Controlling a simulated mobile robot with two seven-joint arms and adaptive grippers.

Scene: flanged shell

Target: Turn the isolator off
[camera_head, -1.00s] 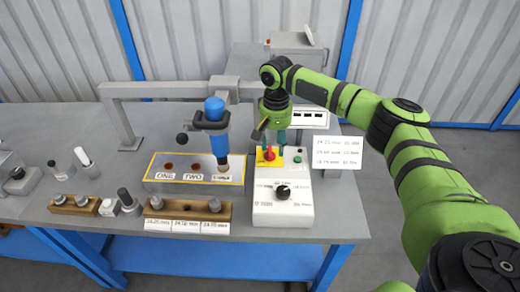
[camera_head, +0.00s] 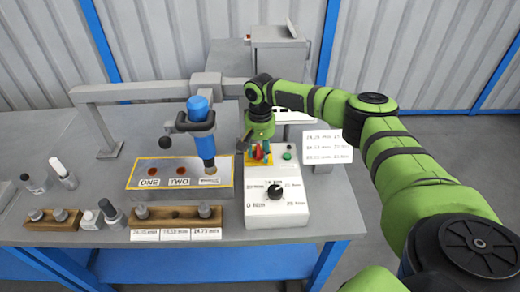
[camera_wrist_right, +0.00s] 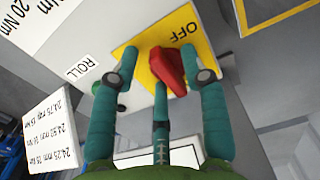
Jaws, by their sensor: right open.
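The isolator is a red knob (camera_head: 260,152) on a yellow plate (camera_head: 250,158) at the back of the white control box. My right gripper (camera_head: 259,146) is over it, pointing down, and partly hides it in the head view. In the right wrist view the red knob (camera_wrist_right: 168,70) lies between the teal fingers of my open gripper (camera_wrist_right: 160,78), with gaps on both sides. I cannot tell whether any finger touches it. The word OFF is printed on the yellow plate (camera_wrist_right: 188,42) beside the knob. My left gripper is not in view.
The white control box (camera_head: 290,212) also carries a black dial (camera_head: 274,192) and a green button (camera_head: 287,153). A blue tool (camera_head: 200,125) stands left, over a yellow-edged panel (camera_head: 133,181). A white label sign (camera_head: 328,147) stands close on the right.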

